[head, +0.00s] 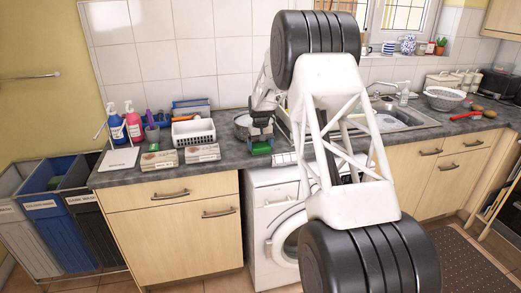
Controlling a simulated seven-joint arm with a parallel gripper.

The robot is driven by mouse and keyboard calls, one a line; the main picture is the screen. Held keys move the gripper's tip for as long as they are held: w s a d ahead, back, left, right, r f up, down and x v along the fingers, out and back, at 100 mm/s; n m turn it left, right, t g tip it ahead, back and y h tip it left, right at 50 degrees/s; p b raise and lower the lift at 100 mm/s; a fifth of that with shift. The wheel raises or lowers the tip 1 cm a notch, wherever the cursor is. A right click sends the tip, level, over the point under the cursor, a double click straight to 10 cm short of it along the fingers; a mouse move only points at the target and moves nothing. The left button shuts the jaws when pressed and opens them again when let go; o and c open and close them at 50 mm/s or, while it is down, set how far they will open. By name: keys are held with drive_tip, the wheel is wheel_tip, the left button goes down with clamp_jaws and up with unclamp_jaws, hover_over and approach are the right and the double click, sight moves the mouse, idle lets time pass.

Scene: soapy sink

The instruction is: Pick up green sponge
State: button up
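A small green block that looks like the green sponge (260,149) shows at the front edge of the grey worktop, left of the washing machine's middle. My gripper (261,138) is directly above it, pointing down, and seems to touch it or nearly so. The fingers are too small and dark to tell whether they are open or shut on the sponge. I cannot tell whether the sponge rests on the worktop or is held.
A white basket (193,132), two boxes (202,153) and soap bottles (133,123) are farther left. The sink (392,119) is to the right, partly behind my arm. Bare worktop (228,158) lies left of the sponge.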

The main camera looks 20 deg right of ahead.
sight(261, 146)
drive_tip(key=shift+c, duration=0.7)
drive_tip(key=shift+r, duration=0.1)
drive_tip(key=shift+s+r, duration=0.2)
drive_tip(key=shift+r, duration=0.4)
wheel_tip(261, 146, up, 6)
drive_tip(key=s, duration=1.9)
drive_tip(key=shift+s+f, duration=0.2)
drive_tip(key=shift+s, duration=0.1)
